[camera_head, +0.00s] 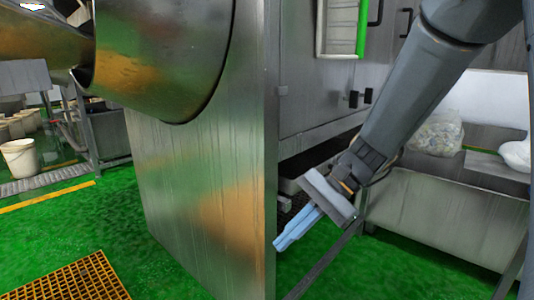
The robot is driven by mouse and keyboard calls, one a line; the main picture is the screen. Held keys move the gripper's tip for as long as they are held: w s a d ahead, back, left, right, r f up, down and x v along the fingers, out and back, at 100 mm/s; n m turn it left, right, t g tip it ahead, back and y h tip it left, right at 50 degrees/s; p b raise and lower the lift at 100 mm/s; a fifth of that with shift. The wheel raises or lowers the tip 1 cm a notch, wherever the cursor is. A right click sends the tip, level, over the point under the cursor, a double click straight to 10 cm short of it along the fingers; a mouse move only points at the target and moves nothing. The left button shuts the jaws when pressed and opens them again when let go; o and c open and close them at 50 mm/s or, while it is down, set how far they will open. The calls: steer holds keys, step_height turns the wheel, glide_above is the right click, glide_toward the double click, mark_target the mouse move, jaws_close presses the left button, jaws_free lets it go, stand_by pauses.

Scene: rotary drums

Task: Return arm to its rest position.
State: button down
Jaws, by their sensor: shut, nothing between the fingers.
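My gripper (286,243) shows right of the middle in the head view, at the end of my grey arm. Its light blue fingers are shut together with nothing between them. They point down and to the left, close in the picture to the right edge of a tall metal panel (205,200). I cannot tell whether the fingers touch that panel. My arm reaches down from the top right corner, in front of a grey cabinet (310,100).
A large metal drum (165,50) juts out at upper left. A metal trough (440,215) stands at right, with a filled clear bag (436,134) behind it. An orange floor grate (75,280) lies at lower left. Green floor is open around it. A white bucket (20,160) stands far left.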

steer(key=s+d+n+t+h, duration=0.1)
steer(key=s+d+n+h, duration=0.1)
steer(key=s+n+h, duration=0.35)
steer(key=s+d+n+t+h, duration=0.1)
steer(key=s+d+n+h, duration=0.2)
steer(key=s+n, duration=0.5)
steer(key=s+d+r+m+p, duration=0.1)
steer(key=d+r+m+p, duration=0.3)
steer(key=d+r+p, duration=0.6)
step_height(320, 180, up, 2)
steer(key=p, duration=1)
steer(key=shift+s+r+p, duration=0.15)
steer(key=shift+r+p, duration=0.05)
steer(key=shift+p, duration=0.2)
steer(key=shift+m, duration=0.25)
